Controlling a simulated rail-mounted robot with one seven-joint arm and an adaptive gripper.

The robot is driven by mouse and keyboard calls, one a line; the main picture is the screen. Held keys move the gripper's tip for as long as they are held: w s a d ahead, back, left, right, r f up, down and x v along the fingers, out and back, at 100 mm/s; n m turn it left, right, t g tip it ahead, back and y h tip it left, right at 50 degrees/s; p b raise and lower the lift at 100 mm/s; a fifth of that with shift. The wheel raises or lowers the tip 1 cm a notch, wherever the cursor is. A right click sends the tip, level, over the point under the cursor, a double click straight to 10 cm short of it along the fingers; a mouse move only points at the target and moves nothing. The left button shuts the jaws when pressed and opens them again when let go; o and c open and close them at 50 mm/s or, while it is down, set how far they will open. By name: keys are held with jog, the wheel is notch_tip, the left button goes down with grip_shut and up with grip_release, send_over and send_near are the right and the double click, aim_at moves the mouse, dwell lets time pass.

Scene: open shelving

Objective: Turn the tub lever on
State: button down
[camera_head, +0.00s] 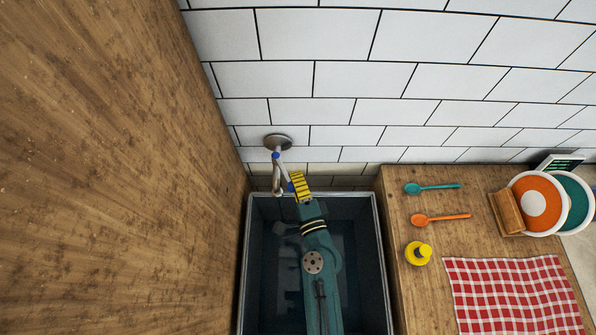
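The tub (382,240) is a dark grey, deep rectangular basin below the tiled wall. Its tap has a round metal plate (279,141) on the wall and a thin pale pipe or lever (277,178) hanging below it, with small blue parts. My teal arm reaches up over the tub. My gripper (289,183), by a yellow and black striped part, is close to the right side of the tap. The parts overlap and are small, so I cannot tell contact, the lever's exact position, or whether the fingers are open or shut.
A tall wooden panel (120,170) stands close on the left.

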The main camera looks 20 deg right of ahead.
jog(key=shift+s+a, duration=0.15)
jog(key=shift+a, duration=0.25)
dwell(0.3)
jog(key=s+b, duration=0.2)
jog(key=s, duration=0.7)
jog(key=shift+s+d, duration=0.2)
jog(key=shift+s, duration=0.05)
